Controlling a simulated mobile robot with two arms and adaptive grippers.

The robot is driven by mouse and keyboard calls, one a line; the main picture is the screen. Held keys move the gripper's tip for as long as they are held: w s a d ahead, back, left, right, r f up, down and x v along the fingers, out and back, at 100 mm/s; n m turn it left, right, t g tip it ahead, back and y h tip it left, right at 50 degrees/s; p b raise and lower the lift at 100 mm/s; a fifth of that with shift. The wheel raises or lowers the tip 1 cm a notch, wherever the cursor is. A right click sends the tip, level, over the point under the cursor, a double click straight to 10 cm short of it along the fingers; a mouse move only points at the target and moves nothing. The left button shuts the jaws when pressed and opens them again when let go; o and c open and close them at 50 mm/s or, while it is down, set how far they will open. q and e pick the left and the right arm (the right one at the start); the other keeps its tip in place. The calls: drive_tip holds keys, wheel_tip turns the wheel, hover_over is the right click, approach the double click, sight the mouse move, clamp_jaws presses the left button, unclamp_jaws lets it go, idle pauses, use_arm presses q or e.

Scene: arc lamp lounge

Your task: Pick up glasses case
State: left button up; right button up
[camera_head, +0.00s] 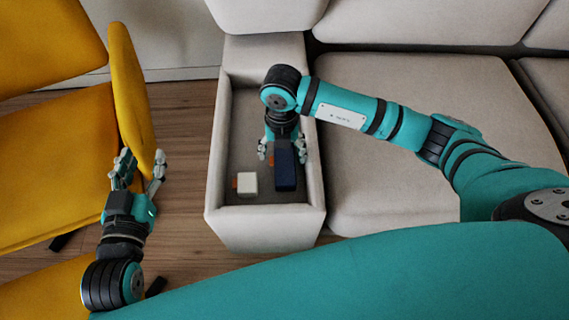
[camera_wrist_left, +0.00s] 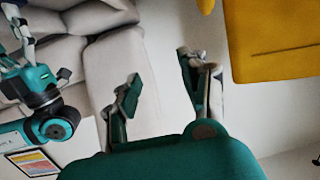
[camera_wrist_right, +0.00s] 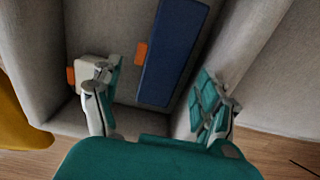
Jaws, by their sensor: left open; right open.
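A long dark blue case (camera_head: 286,171), which looks like the glasses case, lies in the open compartment of the sofa's grey armrest. In the right wrist view the case (camera_wrist_right: 172,55) stretches away between my open right fingers, with an orange piece beside it. My right gripper (camera_head: 283,152) reaches down into the compartment, open, with a finger to each side of the case; contact cannot be told. My left gripper (camera_head: 139,172) is open and empty beside the yellow chair; its fingers also show in the left wrist view (camera_wrist_left: 160,85).
A small white box (camera_head: 247,182) with an orange tab lies left of the case in the same compartment. The compartment's walls (camera_head: 216,150) stand close around my right gripper. The yellow chair (camera_head: 55,150) is at left, the sofa seat (camera_head: 370,190) at right. Wooden floor (camera_head: 180,190) lies between chair and armrest.

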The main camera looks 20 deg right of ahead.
sight(282, 160)
drive_tip(key=f, duration=0.1)
drive_tip(key=f+b, duration=0.1)
drive_tip(key=f, duration=0.2)
drive_tip(key=shift+w+f+b, duration=0.2)
drive_tip(key=shift+w+b, duration=0.05)
drive_tip(key=shift+b, duration=0.1)
drive_tip(key=shift+f, duration=0.25)
use_arm(q)
wheel_tip(282, 160, up, 8)
drive_tip(key=d+t+h, duration=0.1)
drive_tip(key=t, duration=0.4)
drive_tip(key=shift+h, duration=0.3)
use_arm(e)
drive_tip(key=c, duration=1)
